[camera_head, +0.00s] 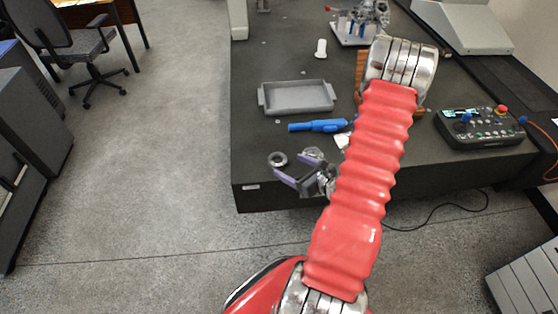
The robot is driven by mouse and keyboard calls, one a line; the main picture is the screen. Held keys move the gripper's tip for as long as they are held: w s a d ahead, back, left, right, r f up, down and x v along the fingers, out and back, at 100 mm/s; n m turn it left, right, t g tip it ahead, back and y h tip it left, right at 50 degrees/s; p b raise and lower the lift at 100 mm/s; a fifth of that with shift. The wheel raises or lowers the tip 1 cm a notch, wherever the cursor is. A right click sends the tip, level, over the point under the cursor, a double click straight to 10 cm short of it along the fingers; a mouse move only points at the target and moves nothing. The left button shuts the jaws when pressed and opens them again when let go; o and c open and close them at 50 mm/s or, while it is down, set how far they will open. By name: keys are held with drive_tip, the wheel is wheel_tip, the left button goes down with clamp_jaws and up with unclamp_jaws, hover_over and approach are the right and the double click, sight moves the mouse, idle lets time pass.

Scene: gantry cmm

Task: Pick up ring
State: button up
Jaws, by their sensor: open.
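A small dark metallic ring (277,159) lies on the dark table (250,130) near its front left edge. My gripper (281,172) is open, with two purple-grey fingers that point left. In the picture the fingertips are just below the ring, and nothing shows between them. I cannot tell the height of the fingers above the table. My red arm covers part of the table to the right of the gripper.
A grey tray (297,97) and a blue tool (318,126) lie behind the ring. A control box (485,127) stands at the right. A white piece (320,48) and a metal assembly (360,24) are farther back. The table's left strip is clear.

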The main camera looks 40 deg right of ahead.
sight(274, 157)
drive_tip(key=shift+w+f, duration=0.2)
drive_tip(key=shift+w, duration=0.3)
drive_tip(key=shift+x, duration=2.6)
drive_tip(key=shift+d, duration=0.1)
drive_tip(key=c, duration=1.5)
drive_tip(key=shift+r, duration=0.2)
drive_tip(key=shift+r, duration=4.85)
